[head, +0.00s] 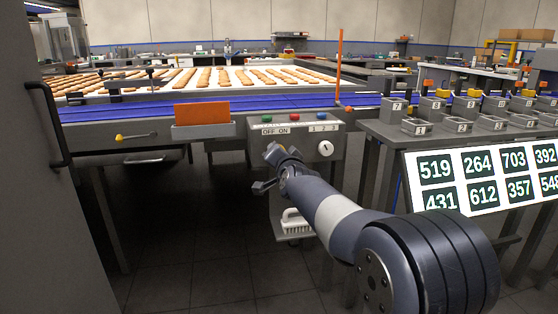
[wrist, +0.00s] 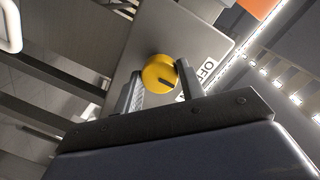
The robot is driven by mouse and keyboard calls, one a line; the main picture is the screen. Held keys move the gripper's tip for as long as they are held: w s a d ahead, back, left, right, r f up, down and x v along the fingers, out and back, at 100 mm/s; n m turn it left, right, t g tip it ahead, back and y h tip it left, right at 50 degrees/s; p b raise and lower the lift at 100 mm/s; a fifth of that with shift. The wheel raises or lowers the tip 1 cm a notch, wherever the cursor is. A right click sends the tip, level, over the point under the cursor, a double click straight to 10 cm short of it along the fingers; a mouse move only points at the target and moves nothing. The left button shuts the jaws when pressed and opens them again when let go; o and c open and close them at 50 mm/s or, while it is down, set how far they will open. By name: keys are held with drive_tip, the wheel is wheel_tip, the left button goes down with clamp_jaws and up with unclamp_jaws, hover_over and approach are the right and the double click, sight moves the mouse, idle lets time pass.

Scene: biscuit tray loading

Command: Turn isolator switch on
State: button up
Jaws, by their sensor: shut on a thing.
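The isolator switch is a yellow round knob (wrist: 159,73) on the grey control box, seen in the wrist view between my gripper's two fingers. A dark mark shows on its face. My gripper (wrist: 160,84) is shut on the knob. In the head view my gripper (head: 272,166) is at the left part of the control box (head: 326,134), below the OFF ON label (head: 275,131). My own arm and gripper hide the knob there. An OFF label (wrist: 208,67) shows right of the knob in the wrist view.
The box also carries green, red and blue buttons and a white round dial (head: 325,148). A conveyor (head: 215,104) with rows of biscuits runs behind. A bench (head: 450,135) with numbered blocks and a number board (head: 485,177) stand right.

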idle(0.4)
drive_tip(key=o, duration=1)
drive_tip(key=shift+s, duration=0.1)
drive_tip(key=v, duration=1)
drive_tip(key=shift+s+d+r, duration=0.1)
drive_tip(key=shift+s+d, duration=0.05)
drive_tip(key=shift+s, duration=0.15)
drive_tip(key=x, duration=1.1)
drive_tip(key=shift+s, duration=0.1)
drive_tip(key=shift+s, duration=0.1)
